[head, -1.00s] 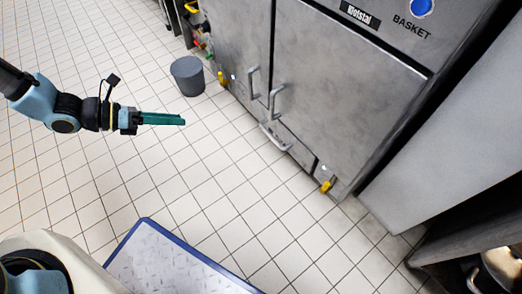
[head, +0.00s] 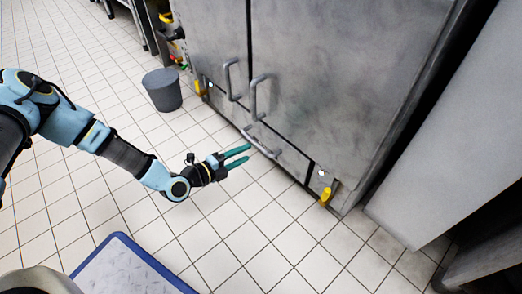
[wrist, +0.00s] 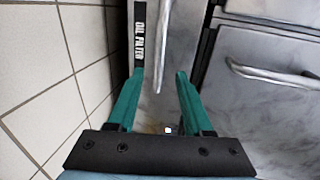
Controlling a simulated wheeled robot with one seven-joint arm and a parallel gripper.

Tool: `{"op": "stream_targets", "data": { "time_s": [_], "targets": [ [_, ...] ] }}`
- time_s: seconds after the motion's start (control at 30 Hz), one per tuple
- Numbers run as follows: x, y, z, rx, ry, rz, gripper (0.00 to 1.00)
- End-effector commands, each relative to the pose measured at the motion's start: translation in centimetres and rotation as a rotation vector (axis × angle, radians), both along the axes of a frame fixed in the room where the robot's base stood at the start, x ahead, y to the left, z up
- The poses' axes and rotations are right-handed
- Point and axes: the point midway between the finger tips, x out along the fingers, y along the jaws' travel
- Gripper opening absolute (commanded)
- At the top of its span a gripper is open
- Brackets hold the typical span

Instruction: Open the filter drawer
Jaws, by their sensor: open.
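The filter drawer (head: 292,160) is the low grey metal front under the tall doors, and it looks shut. Its bar handle (head: 259,143) stands out near the floor. In the wrist view the drawer front carries a label reading "OIL FILTER" (wrist: 139,35), and the drawer handle (wrist: 162,40) runs in line between and beyond my fingertips. My gripper (head: 249,154) has two green fingers, open and empty, pointing at the handle from just in front of it. In the wrist view the fingers (wrist: 159,72) are spread apart. I cannot tell whether they touch the handle.
Two upright door handles (head: 231,80) sit above the drawer; one door handle also shows in the wrist view (wrist: 265,73). A yellow valve handle (head: 328,194) sticks out at the cabinet's lower right. A grey bucket (head: 162,90) and a blue-edged mat (head: 130,268) are on the tiled floor.

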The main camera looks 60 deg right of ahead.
Motion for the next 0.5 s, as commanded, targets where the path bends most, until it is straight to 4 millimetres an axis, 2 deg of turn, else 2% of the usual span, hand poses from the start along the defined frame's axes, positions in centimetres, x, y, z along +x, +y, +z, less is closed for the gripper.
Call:
{"op": "stream_targets", "data": {
  "time_s": [0.03, 0.2, 0.33, 0.5],
  "targets": [
    [-0.4, -1.0, -0.7, -0.002, -0.004, -0.004, 0.51],
    [-1.3, -3.9, -1.3, -0.003, -0.005, -0.004, 0.51],
    [-1.8, -5.6, -1.6, -0.003, -0.005, -0.004, 0.51],
    [-2.2, -6.8, -1.6, -0.002, -0.003, -0.003, 0.51]
  ]
}}
